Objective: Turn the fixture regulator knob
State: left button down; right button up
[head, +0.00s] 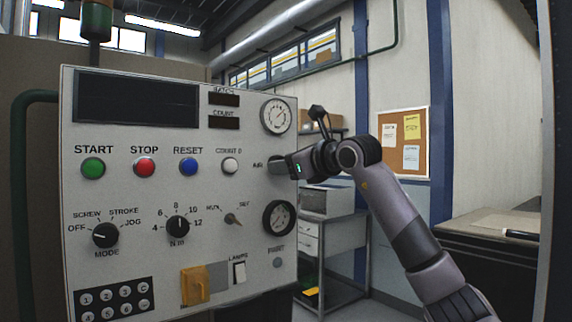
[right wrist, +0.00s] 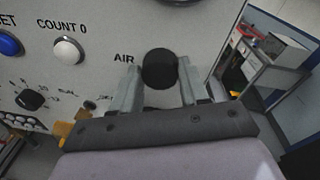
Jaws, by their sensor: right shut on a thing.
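The fixture regulator knob (right wrist: 159,68) is a round black knob on the grey control panel (head: 140,262), just right of the AIR label. In the right wrist view it sits between the two grey fingers of my right gripper (head: 278,165), one finger on each side. My right gripper is shut on it. No pointer mark shows on the knob. My left gripper is not in view.
A white COUNT 0 button (head: 230,165) and a blue RESET button (head: 188,166) lie left of the knob. A small lever switch (head: 233,219) and a yellow part (head: 194,285) are lower. A metal cart (head: 335,247) stands behind, right of the panel.

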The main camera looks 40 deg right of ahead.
jog(key=shift+f+m, duration=0.1)
jog(key=shift+m, duration=0.2)
dwell(0.4)
jog(key=o, duration=1.1)
jog(key=shift+c, duration=0.2)
jog(key=s+b, duration=0.2)
jog(key=s, duration=0.5)
jog(key=shift+a+r, duration=0.2)
jog(key=shift+r, duration=0.2)
